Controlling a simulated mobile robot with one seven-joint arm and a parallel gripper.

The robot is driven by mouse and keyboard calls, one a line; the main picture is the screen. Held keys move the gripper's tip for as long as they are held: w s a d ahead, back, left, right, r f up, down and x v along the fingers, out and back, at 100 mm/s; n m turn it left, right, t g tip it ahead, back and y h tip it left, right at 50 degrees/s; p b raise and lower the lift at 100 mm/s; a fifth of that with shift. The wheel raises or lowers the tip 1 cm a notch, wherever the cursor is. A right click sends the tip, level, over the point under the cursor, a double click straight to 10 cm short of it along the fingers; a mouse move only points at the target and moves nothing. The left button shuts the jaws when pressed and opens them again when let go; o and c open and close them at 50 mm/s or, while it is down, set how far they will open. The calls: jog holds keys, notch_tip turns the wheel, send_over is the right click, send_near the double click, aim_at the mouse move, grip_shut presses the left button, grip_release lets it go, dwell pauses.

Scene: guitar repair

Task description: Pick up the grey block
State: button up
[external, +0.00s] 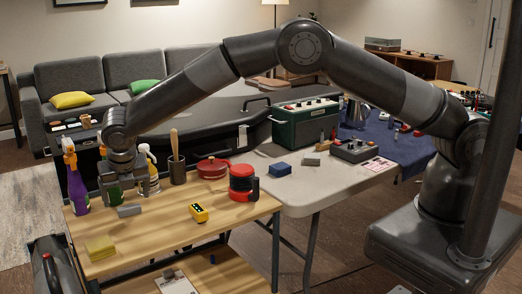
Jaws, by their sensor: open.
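A small grey block (129,211) lies on the wooden table (165,225), near its left part. My gripper (124,198) points down just above and behind the block, with its fingers spread apart and nothing seen held between them. The block appears apart from the fingers, but the exact gap cannot be told from this view. Another greyish block (311,159) lies on the white folding table, far from my gripper.
Spray bottles, one purple (77,190) and one white and amber (150,178), stand close around my gripper.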

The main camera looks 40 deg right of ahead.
aim_at(129, 207)
jog(key=x, duration=0.4)
jog(key=shift+w+d+f, duration=0.2)
jog(key=shift+f, duration=0.1)
jog(key=shift+c, duration=0.3)
jog(key=c, duration=1)
jog(key=shift+r, duration=0.1)
